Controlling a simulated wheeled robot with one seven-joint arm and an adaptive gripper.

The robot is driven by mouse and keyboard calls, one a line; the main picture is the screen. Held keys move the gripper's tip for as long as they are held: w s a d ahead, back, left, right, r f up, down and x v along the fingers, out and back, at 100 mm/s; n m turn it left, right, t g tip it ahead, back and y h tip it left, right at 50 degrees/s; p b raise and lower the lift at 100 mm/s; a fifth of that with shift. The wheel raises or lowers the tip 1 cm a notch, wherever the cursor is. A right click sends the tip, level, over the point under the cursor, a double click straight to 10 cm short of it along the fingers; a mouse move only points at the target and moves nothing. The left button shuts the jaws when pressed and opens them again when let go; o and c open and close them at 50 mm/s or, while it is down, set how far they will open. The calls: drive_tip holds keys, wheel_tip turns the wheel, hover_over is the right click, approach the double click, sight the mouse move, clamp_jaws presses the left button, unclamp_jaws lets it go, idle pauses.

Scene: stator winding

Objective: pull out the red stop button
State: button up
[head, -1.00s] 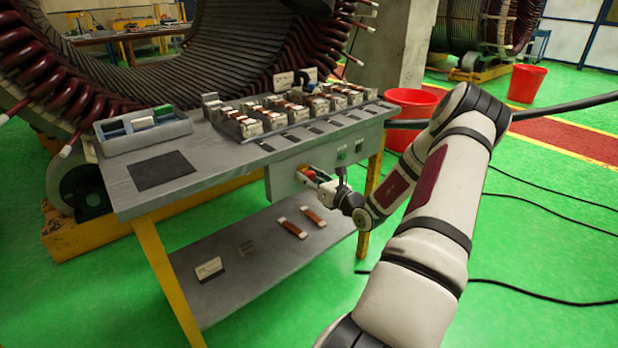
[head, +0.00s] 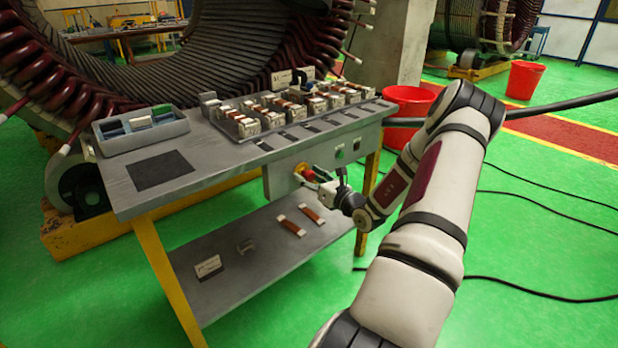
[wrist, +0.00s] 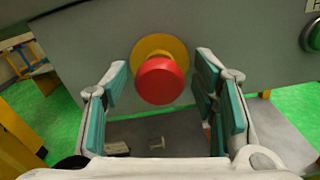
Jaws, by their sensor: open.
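The red stop button (wrist: 159,81) is a round mushroom knob on a yellow collar (wrist: 150,47), set on the grey front panel of the bench. In the wrist view it sits near the middle, ahead of and between the two teal-padded fingers. My gripper (wrist: 160,95) is open, with a finger on either side of the button and clear gaps to both. In the head view the button (head: 306,172) is partly visible on the panel, and my gripper (head: 322,180) reaches up to it from the right. I cannot tell how deep the fingertips are along the knob.
A green button (head: 340,152) is on the same panel to the right; it also shows in the wrist view (wrist: 313,36). The bench top (head: 225,155) above holds a tray of coils and a parts bin (head: 142,131). A lower shelf (head: 262,240) holds two coil pieces.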

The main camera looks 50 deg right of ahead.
drive_tip(key=v, duration=1.2)
idle(0.4)
